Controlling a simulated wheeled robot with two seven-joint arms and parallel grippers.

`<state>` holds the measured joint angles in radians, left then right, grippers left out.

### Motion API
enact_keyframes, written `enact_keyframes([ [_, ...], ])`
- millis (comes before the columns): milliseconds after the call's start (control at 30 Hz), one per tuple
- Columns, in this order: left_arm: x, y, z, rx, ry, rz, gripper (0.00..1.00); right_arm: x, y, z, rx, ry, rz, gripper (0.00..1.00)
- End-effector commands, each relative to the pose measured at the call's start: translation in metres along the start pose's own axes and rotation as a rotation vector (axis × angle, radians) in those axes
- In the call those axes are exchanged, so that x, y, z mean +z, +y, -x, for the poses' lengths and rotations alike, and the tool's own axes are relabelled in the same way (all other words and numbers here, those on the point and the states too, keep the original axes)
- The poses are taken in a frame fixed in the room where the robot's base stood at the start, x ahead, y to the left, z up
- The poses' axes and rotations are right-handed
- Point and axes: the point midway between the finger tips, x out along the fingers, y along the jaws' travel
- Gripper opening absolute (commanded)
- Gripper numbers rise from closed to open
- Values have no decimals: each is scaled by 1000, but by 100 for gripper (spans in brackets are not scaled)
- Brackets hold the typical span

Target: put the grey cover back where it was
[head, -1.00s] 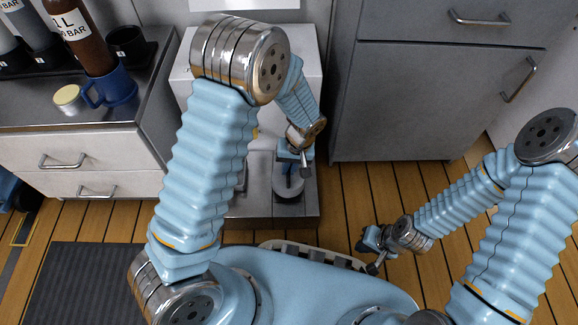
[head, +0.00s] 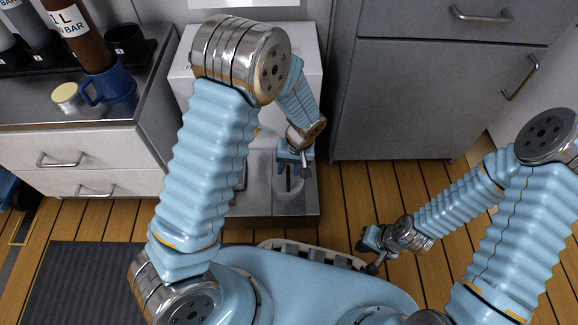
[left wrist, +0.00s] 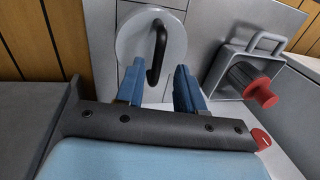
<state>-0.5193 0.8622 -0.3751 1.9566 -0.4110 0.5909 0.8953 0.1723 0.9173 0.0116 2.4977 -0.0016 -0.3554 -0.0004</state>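The grey cover (left wrist: 135,47) is a round disc with a black bar handle (left wrist: 158,52). It lies on a grey metal surface; I cannot tell whether it is seated in anything. In the head view the cover (head: 290,205) is partly hidden by my left gripper (head: 290,170), which is just above it. In the left wrist view my left gripper (left wrist: 160,75) has its two blue fingers apart, with nothing held. The handle shows between and beyond the fingertips. My right gripper (head: 368,246) hangs over the floor, away from the cover; its fingers are too small to read.
A grey bracket with a loop handle (left wrist: 240,65) and a red knob (left wrist: 262,93) stands right of the cover. The white cabinet (head: 305,100) rises behind the metal ledge (head: 265,212). A blue mug (head: 112,90) stands on the left counter. Wooden floor is free on the right.

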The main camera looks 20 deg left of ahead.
Motion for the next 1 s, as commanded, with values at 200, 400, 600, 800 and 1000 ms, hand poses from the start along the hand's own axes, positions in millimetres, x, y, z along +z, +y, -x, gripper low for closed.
enact_keyframes([
  [200,-1,-2,42,3,3,0,37,0,-7,17,0,-4,1,0],
  [400,0,-2,90,2,3,-1,37,1,-11,28,-1,-7,2,0],
  [600,0,-2,122,2,2,0,37,1,-13,34,-1,-9,2,0],
  [800,16,-4,83,82,-61,-49,37,1,-13,34,-1,-10,2,0],
  [1000,87,-8,-23,387,-124,-127,37,1,-13,34,-1,-10,2,0],
])
